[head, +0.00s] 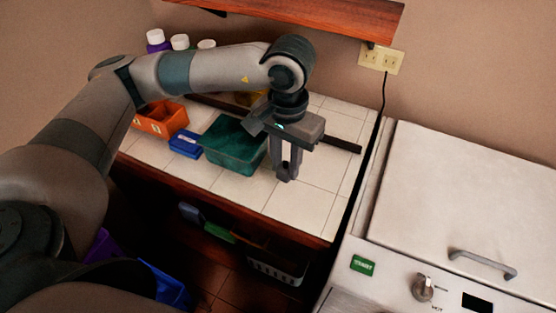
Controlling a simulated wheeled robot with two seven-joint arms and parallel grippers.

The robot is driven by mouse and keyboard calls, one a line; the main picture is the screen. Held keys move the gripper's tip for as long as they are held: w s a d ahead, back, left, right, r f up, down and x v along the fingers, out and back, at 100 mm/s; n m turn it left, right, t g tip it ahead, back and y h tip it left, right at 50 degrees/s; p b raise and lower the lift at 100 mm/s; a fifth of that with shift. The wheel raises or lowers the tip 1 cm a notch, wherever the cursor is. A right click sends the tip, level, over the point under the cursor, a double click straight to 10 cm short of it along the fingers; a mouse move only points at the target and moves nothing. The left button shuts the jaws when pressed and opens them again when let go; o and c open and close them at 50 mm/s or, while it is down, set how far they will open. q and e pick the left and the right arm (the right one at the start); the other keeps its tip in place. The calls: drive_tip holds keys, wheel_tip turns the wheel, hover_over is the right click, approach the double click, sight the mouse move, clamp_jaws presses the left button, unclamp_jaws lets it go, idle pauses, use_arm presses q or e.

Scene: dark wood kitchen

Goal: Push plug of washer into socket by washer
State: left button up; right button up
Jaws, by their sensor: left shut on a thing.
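The cream socket plate (381,58) is on the wall under the shelf, behind the washer's left back corner. A black cord (378,125) runs from its lower right down between the counter and the white washer (470,190). The plug's body cannot be made out. My left gripper (289,172) points down over the tiled counter, left of the cord and well below the socket. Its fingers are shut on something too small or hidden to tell. My right gripper is not in view.
A green bin (233,147), a blue box (186,144) and an orange bin (160,117) stand on the counter (305,205). A dark bar (343,146) extends behind my gripper. The wooden shelf (320,17) overhangs. The washer's top is clear.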

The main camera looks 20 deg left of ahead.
use_arm(q)
drive_tip(key=w+d+r+m, duration=0.3)
drive_tip(key=d+r+m, duration=0.3)
drive_tip(key=d, duration=0.5)
wheel_tip(320, 180, up, 2)
drive_tip(key=shift+w+d+r, duration=0.15)
drive_tip(key=shift+w+d, duration=0.1)
drive_tip(key=shift+w, duration=0.05)
drive_tip(key=shift+m, duration=0.3)
drive_tip(key=w+d+f+m, duration=0.4)
drive_tip(key=f, duration=0.2)
drive_tip(key=shift+w, duration=0.4)
drive_tip(key=s+a+r+n, duration=0.7)
drive_tip(key=a+r, duration=0.1)
drive_tip(key=r, duration=0.4)
drive_tip(key=shift+a+n, duration=0.2)
drive_tip(key=shift+n, duration=0.1)
drive_tip(key=shift+d, duration=0.1)
drive_tip(key=w+d+n, duration=0.4)
drive_tip(key=w+d, duration=0.5)
drive_tip(key=d, duration=0.1)
drive_tip(key=shift+w+d+n, duration=0.2)
drive_tip(key=shift+d+n, duration=0.05)
drive_tip(key=shift+n, duration=0.05)
drive_tip(key=shift+a, duration=0.1)
